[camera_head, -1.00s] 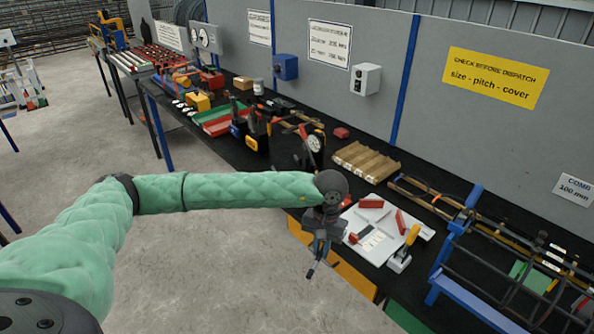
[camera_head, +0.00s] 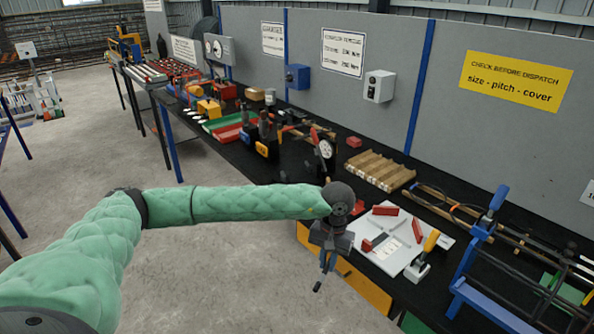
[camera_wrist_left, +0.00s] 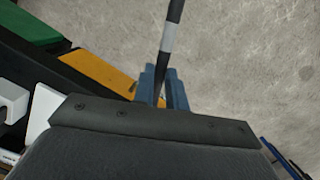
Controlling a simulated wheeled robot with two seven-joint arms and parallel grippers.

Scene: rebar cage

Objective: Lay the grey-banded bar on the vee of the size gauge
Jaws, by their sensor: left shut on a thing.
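My left gripper (camera_head: 328,262) hangs off the front edge of the black bench, at the end of my green-sleeved arm. In the left wrist view its blue fingers (camera_wrist_left: 164,88) are shut on a dark bar with a pale grey band (camera_wrist_left: 168,38). The bar runs up out of that picture, over the floor; its lower end is hidden behind the gripper body. In the head view the bar is small and hard to make out. A dial gauge (camera_head: 326,150), which looks like the size gauge, stands on the bench behind the gripper; its vee is too small to tell. My right gripper is not in view.
A white board (camera_head: 396,255) with red blocks and a yellow-handled tool (camera_head: 424,254) lies right of the gripper. A ribbed wooden block (camera_head: 375,171) lies behind it. A blue-framed rebar cage (camera_head: 480,240) stands at the right.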

